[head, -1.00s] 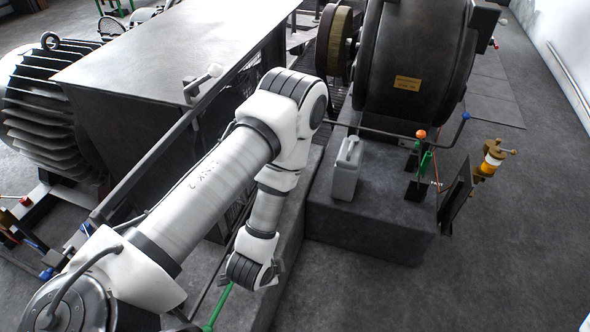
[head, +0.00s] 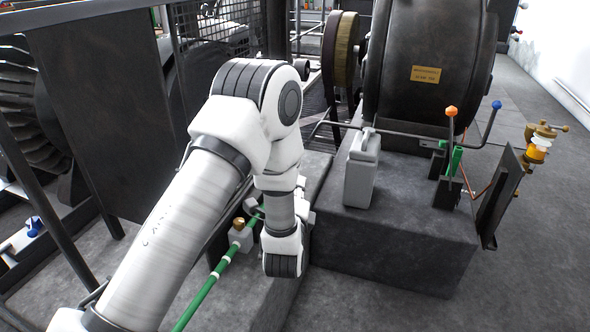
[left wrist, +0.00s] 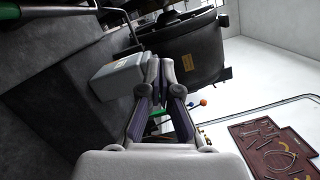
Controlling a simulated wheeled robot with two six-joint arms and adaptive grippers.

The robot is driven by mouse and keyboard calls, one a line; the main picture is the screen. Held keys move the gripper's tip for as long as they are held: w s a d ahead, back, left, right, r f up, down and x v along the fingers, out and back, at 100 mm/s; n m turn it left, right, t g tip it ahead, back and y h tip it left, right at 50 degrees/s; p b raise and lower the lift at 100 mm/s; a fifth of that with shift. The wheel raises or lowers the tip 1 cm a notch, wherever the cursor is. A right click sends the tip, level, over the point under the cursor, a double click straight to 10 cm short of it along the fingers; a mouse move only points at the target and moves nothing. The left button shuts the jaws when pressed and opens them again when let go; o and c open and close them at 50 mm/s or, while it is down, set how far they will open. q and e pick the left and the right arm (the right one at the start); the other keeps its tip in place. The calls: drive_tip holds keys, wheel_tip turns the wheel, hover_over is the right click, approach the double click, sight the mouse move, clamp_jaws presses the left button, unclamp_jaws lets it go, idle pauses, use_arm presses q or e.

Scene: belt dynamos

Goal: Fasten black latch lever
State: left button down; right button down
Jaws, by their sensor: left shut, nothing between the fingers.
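I cannot make out a black latch lever in either view. My left gripper (left wrist: 158,72) is shut and empty in the left wrist view, its fingers pointing toward the grey canister (left wrist: 122,76) and the dark machine drum (left wrist: 192,48). In the head view its fingers are mostly hidden behind my left wrist, left of the grey canister (head: 362,172). Two levers stand on the plinth right of the canister, one with an orange knob (head: 451,111) and one with a blue knob (head: 496,105). My right gripper is not in view.
A green pipe (head: 213,280) with a brass-topped fitting (head: 238,224) runs beside my left wrist. The canister stands on a dark plinth (head: 400,256). An upright dark panel (head: 500,197) stands at its right. A red tool board (left wrist: 272,150) hangs on the wall. Floor at right is clear.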

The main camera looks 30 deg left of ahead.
use_arm(q)
drive_tip(key=s+a+r+b+x, duration=0.1)
drive_tip(key=b+x, duration=0.3)
drive_tip(key=x, duration=0.8)
drive_tip(key=shift+a+r+b, duration=0.2)
drive_tip(key=shift+a+b, duration=0.1)
drive_tip(key=shift+a, duration=0.4)
drive_tip(key=a+n+p, duration=0.1)
drive_tip(key=p, duration=0.1)
drive_tip(key=r+n+p, duration=0.1)
drive_tip(key=p, duration=0.2)
drive_tip(key=shift+s+a, duration=0.2)
drive_tip(key=shift+a, duration=0.15)
